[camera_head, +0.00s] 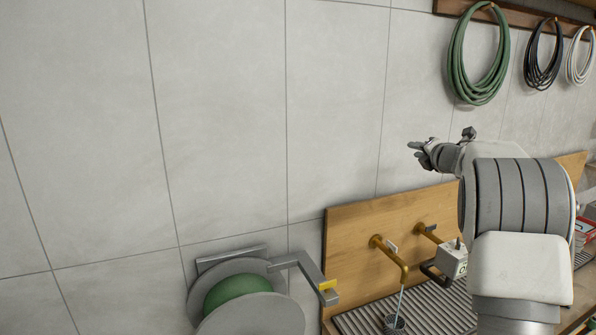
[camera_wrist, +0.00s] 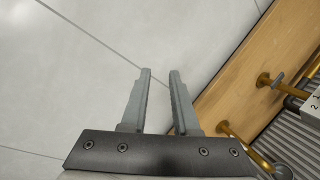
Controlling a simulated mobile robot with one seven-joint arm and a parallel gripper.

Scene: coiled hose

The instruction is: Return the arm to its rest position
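My gripper (camera_head: 417,150) is raised in front of the tiled wall, above the wooden backboard and below the hanging green hose. In the wrist view my gripper (camera_wrist: 160,76) shows two grey fingers with a gap between them and nothing in the gap. The green coiled hose (camera_head: 455,62) hangs from a peg on the wooden rail at the upper right, apart from my gripper. My arm comes in from the lower right and hides part of the backboard and the counter.
The wooden backboard (camera_head: 350,235) carries brass taps (camera_head: 392,258) above a ribbed drain (camera_head: 440,312). A white box (camera_head: 452,262) is beside them. A wall-mounted reel (camera_head: 255,315) with green hose is at the lower left. Dark (camera_head: 532,72) and white (camera_head: 570,65) coils hang at the right. The left wall is clear.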

